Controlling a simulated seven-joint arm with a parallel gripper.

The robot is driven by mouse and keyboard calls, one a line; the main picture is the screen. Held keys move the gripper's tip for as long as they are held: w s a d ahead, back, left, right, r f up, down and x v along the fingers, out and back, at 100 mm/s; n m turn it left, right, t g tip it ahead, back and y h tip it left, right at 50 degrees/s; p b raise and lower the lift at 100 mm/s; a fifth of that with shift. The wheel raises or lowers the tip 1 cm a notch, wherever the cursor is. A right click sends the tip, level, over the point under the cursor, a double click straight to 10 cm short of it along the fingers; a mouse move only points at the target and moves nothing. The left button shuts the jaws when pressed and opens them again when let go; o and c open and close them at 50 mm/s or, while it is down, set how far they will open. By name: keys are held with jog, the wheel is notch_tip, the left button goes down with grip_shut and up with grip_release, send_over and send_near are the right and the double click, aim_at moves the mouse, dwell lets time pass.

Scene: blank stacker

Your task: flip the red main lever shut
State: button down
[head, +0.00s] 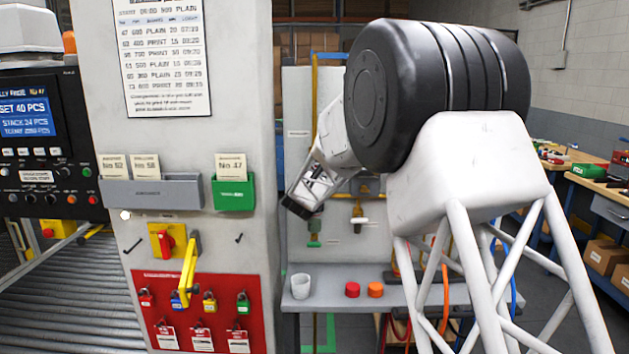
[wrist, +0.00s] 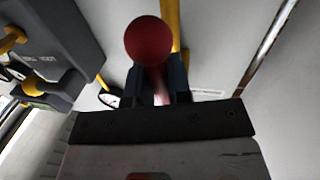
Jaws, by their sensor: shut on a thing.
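In the wrist view a lever with a round red knob (wrist: 148,41) and a pale reddish shaft stands between the dark fingers of my gripper (wrist: 157,84). The fingers are shut on the shaft, with the knob beyond them. I take this as the red main lever. In the head view my gripper (head: 298,207) is by the pale back panel, just right of the grey cabinet column. I cannot make out the held lever there, nor its exact angle.
A small shelf (head: 335,301) below holds a white cup (head: 301,286), a red cap (head: 352,289) and an orange cap (head: 375,289). A red lockout board (head: 205,310) and yellow-plated red switch (head: 166,243) are on the column at left. A yellow pipe (wrist: 171,22) runs behind the knob.

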jog(key=n, duration=0.1)
jog(key=d+n, duration=0.1)
jog(key=n, duration=0.1)
jog(key=shift+d+r+t, duration=0.2)
jog(key=shift+d+t, duration=0.1)
jog(key=shift+d+r+n+t, duration=0.15)
jog(key=shift+d+n, duration=0.1)
jog(key=shift+n, duration=0.4)
jog(key=shift+d+r+n+t, duration=0.15)
jog(key=shift+d+n, duration=0.1)
jog(key=shift+n, duration=0.4)
jog(key=c, duration=1.1)
grip_release()
jog(key=shift+s, duration=0.1)
jog(key=shift+v, duration=3.85)
